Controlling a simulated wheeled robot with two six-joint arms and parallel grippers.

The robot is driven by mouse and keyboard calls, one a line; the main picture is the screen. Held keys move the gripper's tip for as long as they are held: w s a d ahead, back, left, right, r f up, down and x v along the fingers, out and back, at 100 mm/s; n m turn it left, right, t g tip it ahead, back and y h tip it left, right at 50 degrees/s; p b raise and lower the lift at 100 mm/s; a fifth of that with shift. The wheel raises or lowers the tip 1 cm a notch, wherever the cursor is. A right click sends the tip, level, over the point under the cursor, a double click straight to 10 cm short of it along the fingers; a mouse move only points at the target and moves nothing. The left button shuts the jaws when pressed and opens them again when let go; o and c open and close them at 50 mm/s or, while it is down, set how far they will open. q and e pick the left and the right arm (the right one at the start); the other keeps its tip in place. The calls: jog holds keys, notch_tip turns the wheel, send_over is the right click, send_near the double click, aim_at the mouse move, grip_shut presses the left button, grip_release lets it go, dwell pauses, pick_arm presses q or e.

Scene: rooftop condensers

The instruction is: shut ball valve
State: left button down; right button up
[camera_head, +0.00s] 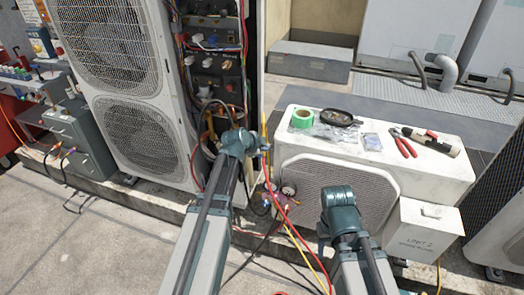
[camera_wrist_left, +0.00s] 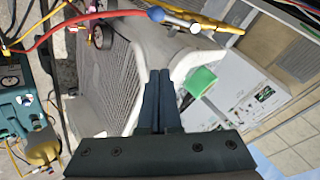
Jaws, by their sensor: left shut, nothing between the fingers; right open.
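In the head view my left gripper (camera_head: 262,145) is beside the open cabinet's hoses, where the valve is too small to make out. My right gripper (camera_head: 338,200) is in front of the low condenser; its fingers are hidden from the head view.
A low white condenser (camera_head: 440,165) carries green tape (camera_head: 302,117), a black dish (camera_head: 341,118) and red pliers (camera_head: 404,143). A tall condenser (camera_head: 125,95) stands left. Red and yellow hoses (camera_head: 285,210) hang between my arms, near a gauge (camera_head: 288,188).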

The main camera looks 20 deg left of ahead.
pick_arm(q)
jog(key=w+a+f+b, duration=0.2)
jog(key=w+f+b, duration=0.3)
jog(key=f+b, duration=0.1)
jog(key=shift+f+b, duration=0.3)
jog(key=shift+f, duration=0.4)
pick_arm(e)
notch_tip(320, 180, down, 7)
jog(key=shift+f, duration=0.2)
